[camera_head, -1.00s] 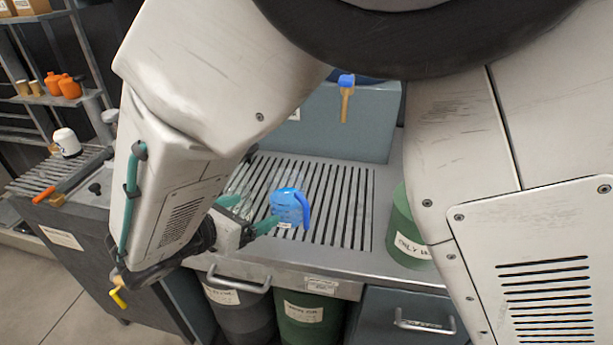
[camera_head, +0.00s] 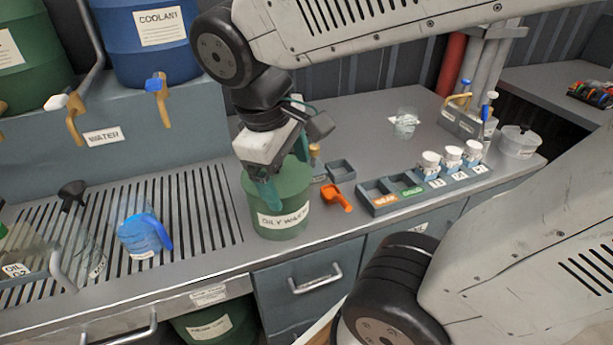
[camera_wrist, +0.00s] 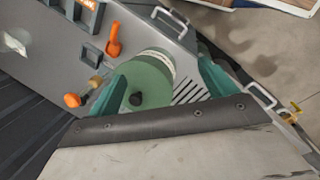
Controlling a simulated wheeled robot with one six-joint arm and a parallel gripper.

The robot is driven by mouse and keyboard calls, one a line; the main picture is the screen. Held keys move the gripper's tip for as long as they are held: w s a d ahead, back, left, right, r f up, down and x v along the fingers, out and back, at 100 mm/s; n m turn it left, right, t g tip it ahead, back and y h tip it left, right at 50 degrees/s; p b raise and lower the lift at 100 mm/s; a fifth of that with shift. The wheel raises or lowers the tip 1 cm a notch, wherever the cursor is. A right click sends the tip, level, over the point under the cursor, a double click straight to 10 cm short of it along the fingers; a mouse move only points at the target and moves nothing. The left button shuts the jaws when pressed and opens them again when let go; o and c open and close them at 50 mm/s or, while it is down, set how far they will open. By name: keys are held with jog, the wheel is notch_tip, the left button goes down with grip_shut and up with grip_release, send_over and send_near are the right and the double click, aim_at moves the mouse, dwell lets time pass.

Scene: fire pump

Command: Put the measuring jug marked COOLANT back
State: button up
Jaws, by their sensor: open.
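A blue measuring jug (camera_head: 140,235) with a blue handle stands upright on the slotted drain grate (camera_head: 200,210), below the blue drum marked COOLANT (camera_head: 157,40). The jug's own label is too small to read. My gripper (camera_head: 284,172) is open and empty, well to the right of the jug, pointing down at the green OILY WASTE can (camera_head: 280,210). In the wrist view my gripper (camera_wrist: 170,85) has its two teal fingers apart, with the green can (camera_wrist: 152,80) showing between them. The jug is not seen in the wrist view.
Clear containers (camera_head: 85,255) stand on the grate left of the jug. An orange scoop (camera_head: 338,197), a grey tray (camera_head: 380,208), several white cups (camera_head: 452,158) and a clear jug (camera_head: 405,122) are on the right counter. Blue-handled tap (camera_head: 158,100) overhangs the grate's back. The front of the grate is bare.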

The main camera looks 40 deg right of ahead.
jog(key=shift+s+d+r+m+t+y, duration=0.15)
jog(key=shift+s+m+t+y, duration=0.25)
jog(key=shift+s+m+y, duration=0.55)
jog(key=shift+s+d+r+m+t+y, duration=0.15)
jog(key=shift+s+m+t+y, duration=0.3)
jog(key=shift+s+m, duration=0.95)
